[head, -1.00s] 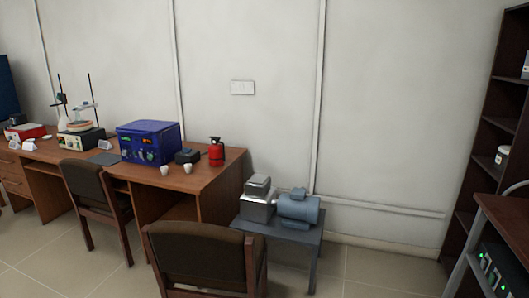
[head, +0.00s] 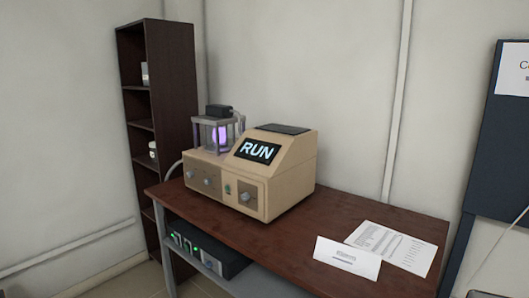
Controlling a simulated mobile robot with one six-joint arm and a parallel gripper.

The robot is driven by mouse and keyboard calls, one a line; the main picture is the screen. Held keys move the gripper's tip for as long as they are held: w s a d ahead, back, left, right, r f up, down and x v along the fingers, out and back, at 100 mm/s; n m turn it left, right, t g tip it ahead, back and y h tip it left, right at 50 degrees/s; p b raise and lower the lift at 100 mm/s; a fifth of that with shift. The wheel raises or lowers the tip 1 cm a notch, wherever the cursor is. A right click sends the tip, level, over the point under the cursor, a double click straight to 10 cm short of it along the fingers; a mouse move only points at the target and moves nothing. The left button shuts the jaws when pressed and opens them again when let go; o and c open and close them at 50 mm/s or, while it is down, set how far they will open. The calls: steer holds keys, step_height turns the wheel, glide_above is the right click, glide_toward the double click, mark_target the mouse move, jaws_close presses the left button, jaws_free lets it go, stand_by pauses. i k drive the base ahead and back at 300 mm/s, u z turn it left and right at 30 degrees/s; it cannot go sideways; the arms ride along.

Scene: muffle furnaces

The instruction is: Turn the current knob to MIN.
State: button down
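A beige bench device (head: 285,180) stands on a dark wooden table, with a slanted screen (head: 257,151) reading RUN. Its front face has two small grey knobs at the left, one of them a front knob (head: 208,183). A green button (head: 228,190) sits right of them, and a larger knob (head: 246,197) is on a panel at the right. The labels are too small to read, so I cannot tell which knob is the current knob or where each points. A glass chamber (head: 219,136) with a purple glow stands at the device's left end. My gripper is not in view.
The wooden table (head: 330,232) has free room right of the device, with a printed sheet (head: 392,246) and a white card (head: 347,257). A black unit (head: 208,252) sits on the lower shelf. A dark bookshelf (head: 172,85) stands behind at the left.

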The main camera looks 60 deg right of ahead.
mark_target(246, 196)
steer(key=u, duration=0.55)
steer(key=k, duration=0.1)
steer(key=z, duration=2.1)
steer(key=k, duration=0.9)
steer(key=u, duration=0.1)
steer(key=i, duration=0.75)
